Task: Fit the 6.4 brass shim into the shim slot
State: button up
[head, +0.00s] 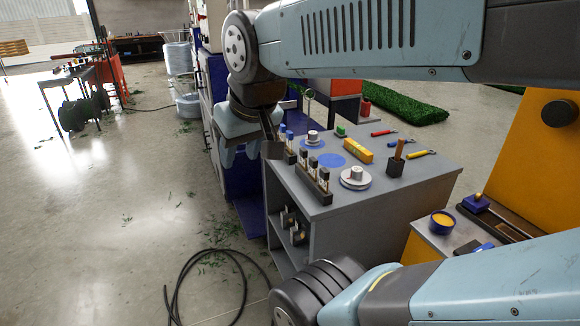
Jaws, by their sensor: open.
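My gripper (271,147) hangs at the left edge of a grey bench (408,177), beside a dark rack. It is open, and nothing shows between its fingers, which are small and dark here. Two dark racks hold small upright pieces: one rack (290,157) close to my gripper and another (314,184) nearer the front. I cannot tell which piece, if any, is the 6.4 brass shim. I cannot make out the shim slot.
A yellow block (358,150), a dark holder (396,168) with a wooden handle, and red, blue and yellow hand tools (421,154) lie on the bench. A black cable (178,290) coils on the floor.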

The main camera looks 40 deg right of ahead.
jog(key=o, duration=0.3)
jog(key=shift+w+d+f, duration=0.1)
jog(key=shift+d, duration=0.15)
jog(key=shift+o, duration=0.7)
jog(key=w+d+f+n+g+h, duration=0.6)
jog(key=w+d+f+g, duration=0.3)
jog(key=w+d+f, duration=0.3)
notch_tip(320, 180, down, 3)
jog(key=shift+d+n+h, duration=0.3)
jog(key=shift+d+h, duration=0.4)
jog(key=shift+d, duration=0.15)
jog(key=n+g+h, duration=0.1)
jog(key=n+h, duration=0.7)
jog(key=h, duration=0.2)
send_near(311, 163)
jog(key=shift+n, duration=0.3)
jog(key=x, duration=0.5)
jog(key=shift+w+d+f, duration=0.15)
jog(key=shift+d+f, duration=0.05)
jog(key=shift+d, duration=0.1)
jog(key=shift+x, duration=2.8)
